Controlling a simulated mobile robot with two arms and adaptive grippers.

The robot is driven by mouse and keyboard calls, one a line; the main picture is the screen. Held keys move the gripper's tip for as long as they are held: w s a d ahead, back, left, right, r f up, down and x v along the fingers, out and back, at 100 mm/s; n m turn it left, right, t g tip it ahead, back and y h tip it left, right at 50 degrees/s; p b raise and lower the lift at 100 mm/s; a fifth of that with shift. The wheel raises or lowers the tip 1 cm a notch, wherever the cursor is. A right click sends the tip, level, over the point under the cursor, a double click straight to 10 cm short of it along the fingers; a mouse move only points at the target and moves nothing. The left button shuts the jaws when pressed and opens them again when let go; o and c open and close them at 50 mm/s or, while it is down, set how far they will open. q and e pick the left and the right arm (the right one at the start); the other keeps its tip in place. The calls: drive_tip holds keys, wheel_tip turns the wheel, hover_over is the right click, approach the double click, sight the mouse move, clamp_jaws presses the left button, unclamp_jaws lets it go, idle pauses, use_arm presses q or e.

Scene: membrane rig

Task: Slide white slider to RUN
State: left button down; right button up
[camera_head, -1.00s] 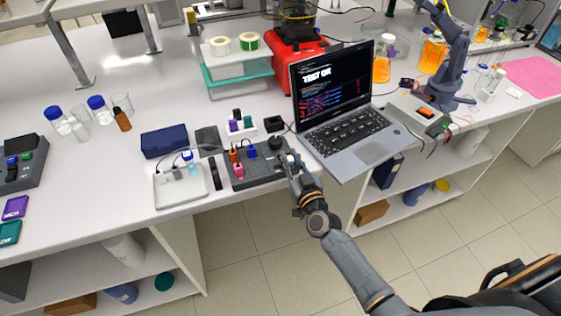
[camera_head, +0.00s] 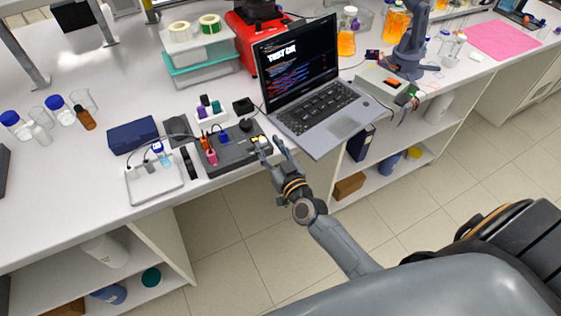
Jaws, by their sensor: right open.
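A dark grey control panel (camera_head: 234,157) lies on the bench near its front edge, with orange, pink, blue and black controls. Small yellow and white marks show at its right end. The white slider cannot be told apart there from the pale fingertip beside it. My right gripper (camera_head: 270,143) is open, its two fingers spread, at the right end of the panel and close to it. Whether it touches anything cannot be told. My left gripper is out of view.
An open laptop (camera_head: 318,116) stands just right and behind the panel, close to my right gripper. A white tray (camera_head: 153,187) with a small bottle and a dark blue box (camera_head: 133,134) are to the left. The bench front edge runs below the gripper.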

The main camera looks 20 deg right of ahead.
drive_tip(key=s, duration=0.9)
drive_tip(key=shift+d, duration=0.25)
drive_tip(key=s+f+n+g+b, duration=0.1)
drive_tip(key=s+f+g, duration=0.25)
drive_tip(key=f, duration=0.65)
drive_tip(key=s+a+f+g, duration=0.15)
drive_tip(key=s+f, duration=0.25)
drive_tip(key=f, duration=0.6)
drive_tip(key=s+f+n+g+b, duration=0.1)
drive_tip(key=s+f+g, duration=0.2)
drive_tip(key=f, duration=0.7)
drive_tip(key=s+d+f+g, duration=0.1)
drive_tip(key=s+f+g, duration=0.2)
drive_tip(key=s+f, duration=0.3)
drive_tip(key=s+d+f+g+b, duration=0.1)
drive_tip(key=s+f+g, duration=0.2)
drive_tip(key=s, duration=1)
drive_tip(key=s+d+f+g, duration=0.1)
drive_tip(key=s+f+g, duration=0.2)
drive_tip(key=s+f, duration=0.6)
drive_tip(key=shift+s+f+h, duration=0.3)
drive_tip(key=shift+s+f, duration=0.05)
drive_tip(key=shift+f, duration=0.25)
drive_tip(key=shift+d, duration=0.1)
